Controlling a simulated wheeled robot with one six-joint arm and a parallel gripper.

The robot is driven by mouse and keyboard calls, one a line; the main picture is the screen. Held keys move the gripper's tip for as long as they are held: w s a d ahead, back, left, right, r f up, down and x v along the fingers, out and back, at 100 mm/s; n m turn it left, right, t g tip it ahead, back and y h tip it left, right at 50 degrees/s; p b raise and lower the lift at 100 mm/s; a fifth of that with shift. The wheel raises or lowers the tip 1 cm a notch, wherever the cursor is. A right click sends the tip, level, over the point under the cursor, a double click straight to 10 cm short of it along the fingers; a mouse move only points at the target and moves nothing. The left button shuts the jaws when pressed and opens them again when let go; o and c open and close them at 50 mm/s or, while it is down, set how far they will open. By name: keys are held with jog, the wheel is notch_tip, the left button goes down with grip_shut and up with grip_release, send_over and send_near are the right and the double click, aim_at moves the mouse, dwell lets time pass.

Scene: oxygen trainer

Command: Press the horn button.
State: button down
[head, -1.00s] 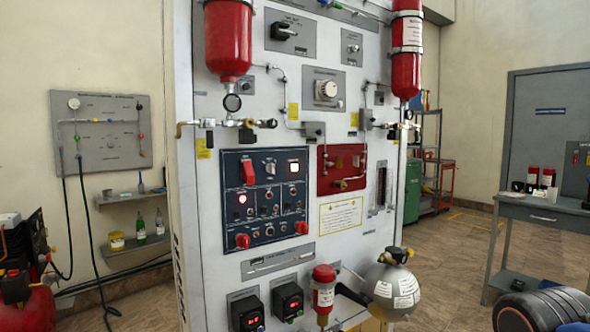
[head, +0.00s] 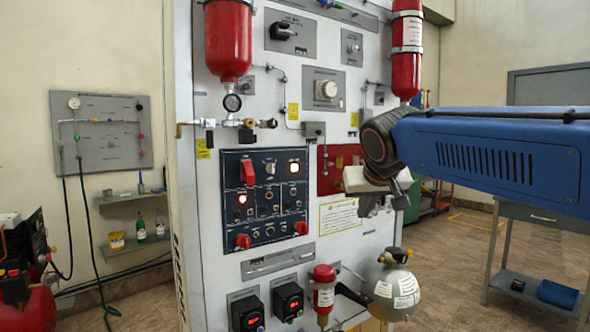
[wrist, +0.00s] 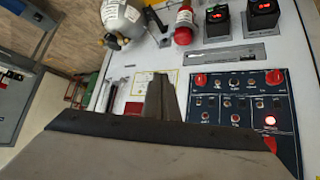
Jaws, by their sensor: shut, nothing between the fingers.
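The dark blue control panel (head: 265,225) is on the front of the white trainer board. It carries a red switch cover (head: 248,172), a lit white button (head: 294,168), a lit red light (head: 242,199), two red knobs and several small switches. Its labels are too small to read, so I cannot tell which control is the horn button. My gripper (head: 385,203) is shut and empty, to the right of the panel and apart from it. In the wrist view, which is upside down, my gripper (wrist: 160,92) shows at the middle and the blue panel (wrist: 245,100) at the right.
Two red cylinders, one of them (head: 228,40) at upper left, hang on the board. A round grey tank (head: 391,289) and a red bottle (head: 324,291) stick out low on it. My arm hides part of the red panel (head: 330,178). A workbench (head: 545,217) stands at right.

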aim_at(295, 167)
jog(key=w+a+r+t, duration=0.1)
jog(key=w+a+r, duration=0.7)
jog(key=a, duration=0.2)
jog(key=shift+w+t+y, duration=0.3)
jog(key=shift+y, duration=0.1)
jog(key=shift+r, duration=0.1)
jog(key=w+a, duration=0.4)
jog(key=w, duration=0.3)
jog(key=shift+w+a, duration=0.15)
jog(key=shift+a, duration=0.25)
jog(key=shift+w+a, duration=0.1)
jog(key=shift+w, duration=0.05)
dwell(1.4)
jog(key=shift+w+a, duration=0.15)
jog(key=shift+w, duration=0.05)
jog(key=shift+w+a, duration=0.2)
jog(key=shift+w, duration=0.1)
dwell(0.8)
jog(key=shift+s+d, duration=0.1)
dwell(0.4)
jog(key=shift+s+d, duration=0.35)
jog(key=shift+s, duration=0.25)
